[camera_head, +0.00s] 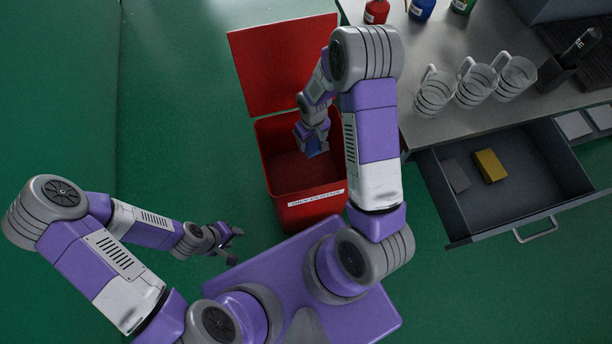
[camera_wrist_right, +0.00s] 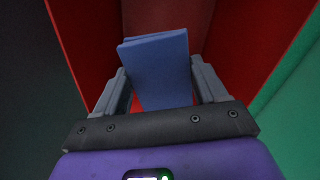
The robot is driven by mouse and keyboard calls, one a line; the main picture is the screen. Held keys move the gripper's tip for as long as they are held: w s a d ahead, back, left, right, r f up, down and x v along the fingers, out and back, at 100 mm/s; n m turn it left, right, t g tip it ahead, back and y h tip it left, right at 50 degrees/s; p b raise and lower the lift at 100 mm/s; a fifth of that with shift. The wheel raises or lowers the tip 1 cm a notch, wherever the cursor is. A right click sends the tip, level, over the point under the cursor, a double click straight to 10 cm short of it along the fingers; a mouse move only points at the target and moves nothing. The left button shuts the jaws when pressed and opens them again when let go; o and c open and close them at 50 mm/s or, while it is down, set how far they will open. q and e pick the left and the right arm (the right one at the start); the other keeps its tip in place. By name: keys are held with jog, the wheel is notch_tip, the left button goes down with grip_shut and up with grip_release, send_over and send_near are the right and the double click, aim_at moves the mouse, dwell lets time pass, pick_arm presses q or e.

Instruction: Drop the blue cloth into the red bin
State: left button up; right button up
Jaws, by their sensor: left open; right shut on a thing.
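The red bin (camera_head: 318,192) stands on the floor in the head view, its lid (camera_head: 262,70) swung open at the back. A white label is on its front. My right gripper (camera_head: 313,144) is over the bin's opening and shut on the folded blue cloth (camera_head: 316,148). In the right wrist view the blue cloth (camera_wrist_right: 160,70) sits between the two fingers, with the red bin walls (camera_wrist_right: 85,45) around it. My left gripper (camera_head: 232,242) is open and empty, low over the floor to the left of the bin.
A grey counter (camera_head: 440,128) at the right holds several glass mugs (camera_head: 475,85) and bottles (camera_head: 421,9). Its open drawer (camera_head: 530,165) holds a yellow block (camera_head: 490,166) and a grey block (camera_head: 456,175). The green floor (camera_head: 180,100) at the left is clear.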

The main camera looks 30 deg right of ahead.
jog(key=shift+f+b, duration=0.45)
jog(key=shift+f, duration=0.5)
jog(key=shift+r, duration=0.1)
jog(key=o, duration=1.1)
notch_tip(320, 180, up, 8)
jog(key=p, duration=0.3)
jog(key=shift+f, duration=0.2)
